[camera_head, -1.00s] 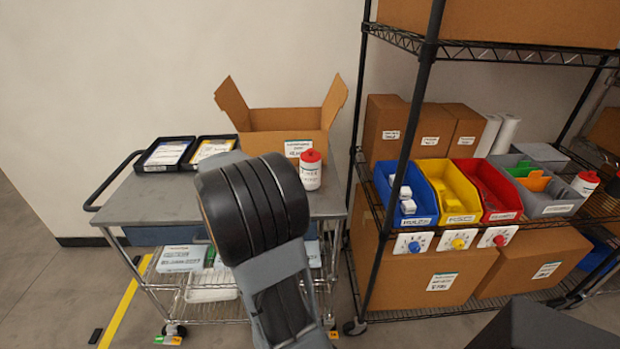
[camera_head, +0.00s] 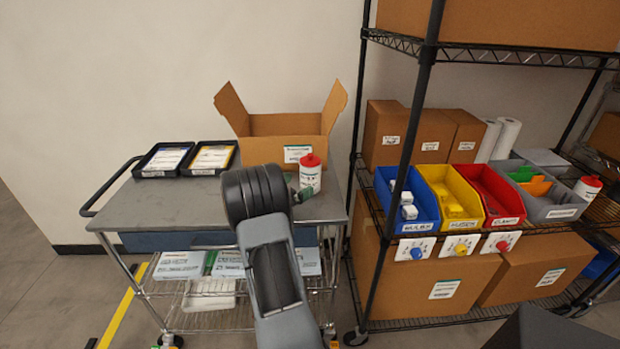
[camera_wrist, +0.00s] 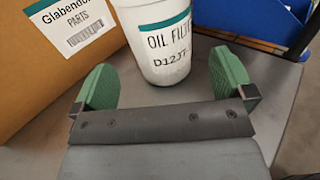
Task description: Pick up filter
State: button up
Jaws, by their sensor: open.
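The oil filter (camera_head: 310,176) is a white canister with a red top, standing upright on the cart's top near its right end. In the wrist view the filter (camera_wrist: 160,42) shows a white side lettered "OIL FILTER" and a green band. My gripper (camera_wrist: 165,84) is open, with a green pad on each side. The filter stands just beyond the pads, roughly between them and a little right of centre; I cannot tell whether any pad touches it. In the head view my gripper (camera_head: 303,194) is mostly hidden by my arm, beside the filter's lower left.
An open cardboard box (camera_head: 285,150) stands directly left of and behind the filter. Two black trays (camera_head: 213,170) lie at the cart's back left. The grey cart top (camera_head: 160,208) is clear in front. A wire shelf with blue (camera_head: 428,205), yellow and red bins stands at right.

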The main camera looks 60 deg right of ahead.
aim_at(311, 177)
jog(key=shift+p+x, duration=0.3)
jog(key=shift+x, duration=3)
jog(key=shift+c, duration=0.2)
jog(key=c, duration=1.2)
jog(key=shift+c, duration=0.3)
jog(key=shift+r, duration=0.15)
